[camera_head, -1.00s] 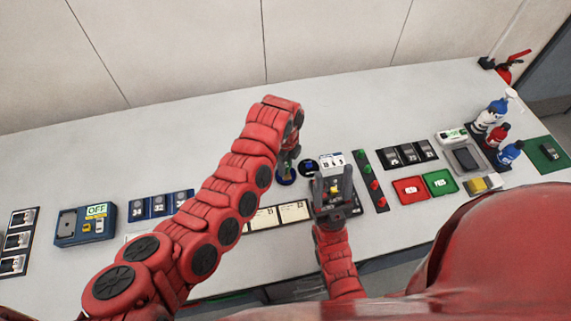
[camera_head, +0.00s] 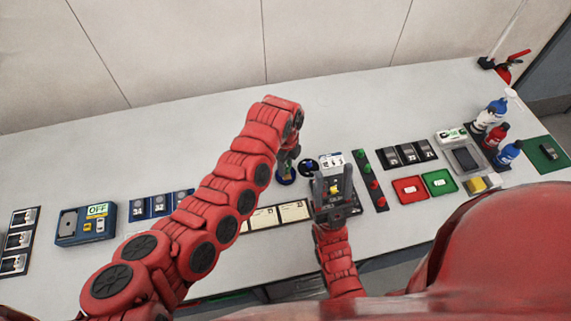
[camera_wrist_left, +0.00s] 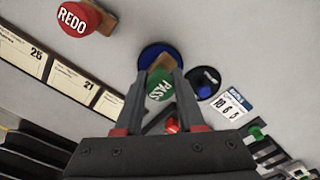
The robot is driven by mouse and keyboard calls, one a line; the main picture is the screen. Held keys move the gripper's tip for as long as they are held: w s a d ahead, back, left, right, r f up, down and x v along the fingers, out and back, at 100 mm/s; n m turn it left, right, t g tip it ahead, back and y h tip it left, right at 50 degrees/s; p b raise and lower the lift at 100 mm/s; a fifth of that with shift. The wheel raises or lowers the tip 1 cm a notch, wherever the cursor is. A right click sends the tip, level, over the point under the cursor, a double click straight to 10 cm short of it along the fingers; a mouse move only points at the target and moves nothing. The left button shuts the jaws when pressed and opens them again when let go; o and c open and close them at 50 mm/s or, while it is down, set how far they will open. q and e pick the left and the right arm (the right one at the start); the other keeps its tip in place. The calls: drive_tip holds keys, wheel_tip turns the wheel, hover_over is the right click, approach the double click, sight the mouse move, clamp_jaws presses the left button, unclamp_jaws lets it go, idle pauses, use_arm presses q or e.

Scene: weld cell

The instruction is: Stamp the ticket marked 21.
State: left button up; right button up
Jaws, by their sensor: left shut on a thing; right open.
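My left gripper (camera_wrist_left: 160,100) is shut on the green stamp marked PASS (camera_wrist_left: 160,86). The stamp is at the round blue ink pad (camera_wrist_left: 152,52); I cannot tell whether it touches the pad. The ticket marked 21 (camera_wrist_left: 87,87) lies to the left, beside a ticket marked 26 (camera_wrist_left: 30,55), in a dark-edged strip. In the head view, ticket 21 (camera_head: 294,212) lies just left of my right gripper (camera_head: 333,178), which is open above a dark device with a yellow part. My left gripper (camera_head: 291,150) is behind the ticket row, partly hidden by its arm.
A dark round lid with a blue knob (camera_wrist_left: 203,86) and a date card (camera_wrist_left: 230,103) are right of the pad. A red tray (camera_head: 409,190) and a green tray (camera_head: 440,183) lie farther right.

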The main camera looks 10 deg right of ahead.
use_arm(q)
wheel_tip(320, 180, up, 2)
drive_tip(key=shift+p, duration=0.8)
drive_tip(key=shift+r+p, duration=1.65)
drive_tip(key=shift+r, duration=0.85)
drive_tip(key=shift+f, duration=0.1)
